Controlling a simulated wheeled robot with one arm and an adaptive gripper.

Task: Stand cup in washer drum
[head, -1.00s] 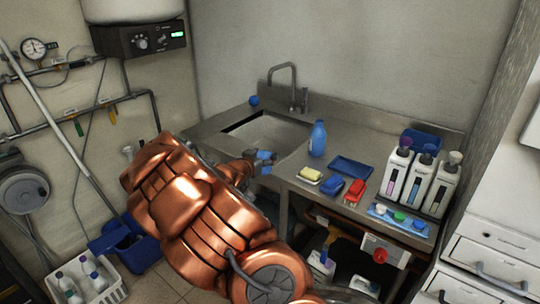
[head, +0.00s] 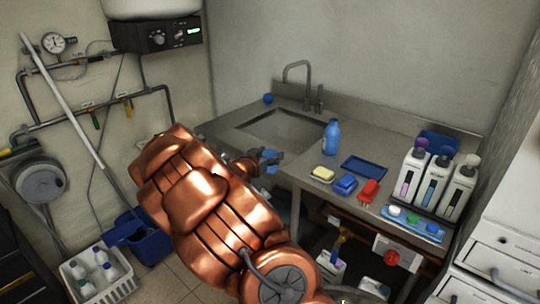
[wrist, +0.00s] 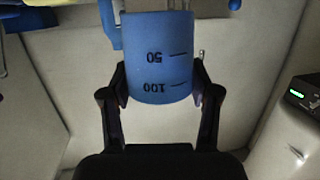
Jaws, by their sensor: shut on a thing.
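My gripper (wrist: 160,88) is shut on a blue cup (wrist: 158,50) with dark marks reading 50 and 100, upside down in the wrist view. One dark finger presses each side of the cup. In the head view my gripper (head: 268,160) is in front of the sink counter's near edge, with a little of the cup's blue (head: 270,153) showing. My copper arm hides the floor and wall behind it. I see no washer drum in either view.
A steel counter (head: 315,141) holds a sink, a blue bottle (head: 331,137), a yellow sponge (head: 323,174), a blue tray (head: 364,167) and white bottles (head: 411,172). A white crate (head: 117,290) and blue bucket (head: 142,243) stand on the floor at left. White drawers (head: 498,262) are at right.

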